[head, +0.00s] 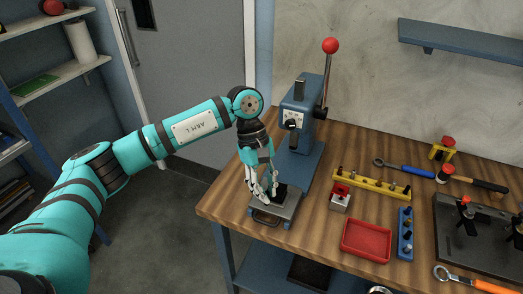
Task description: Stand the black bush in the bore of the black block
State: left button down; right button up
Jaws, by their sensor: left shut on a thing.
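My left gripper (264,192) reaches down over the front left of the bench, at a grey metal plate (288,207) in front of the press. Its fingers are shut on a small dark thing, which I take to be the black bush; the fingers hide most of it. The black block (283,190) shows as a dark shape on the plate, right beside the fingertips. Its bore is hidden, and I cannot tell whether the bush is in it or above it. My right gripper is not in view.
A blue arbor press (298,115) with a red-knobbed lever stands just behind. To the right are a yellow rail (371,185) with several dark pieces, a small red-topped block (340,197), a red tray (366,241) and a blue rack (405,234). Tools and a dark fixture plate lie further right.

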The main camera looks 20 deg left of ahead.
pick_arm(q)
jog(key=w+f+n+t, duration=0.1)
jog(key=w+n, duration=0.2)
jog(key=w+n+t, duration=0.1)
jog(key=w+n, duration=0.2)
jog(key=w+f+n+t, duration=0.1)
jog(key=w+n, duration=0.2)
jog(key=shift+w+a+f+h, duration=0.15)
jog(key=shift+w+f+h, duration=0.2)
jog(key=shift+h, duration=0.05)
jog(key=shift+f+b, duration=0.3)
jog(key=shift+f, duration=0.35)
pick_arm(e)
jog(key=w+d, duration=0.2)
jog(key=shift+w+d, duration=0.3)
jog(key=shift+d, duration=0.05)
pick_arm(q)
jog(key=shift+a+f+b, duration=0.1)
jog(key=shift+b, duration=0.25)
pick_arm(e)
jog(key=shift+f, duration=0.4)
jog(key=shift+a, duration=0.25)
pick_arm(q)
jog(key=shift+b, duration=0.3)
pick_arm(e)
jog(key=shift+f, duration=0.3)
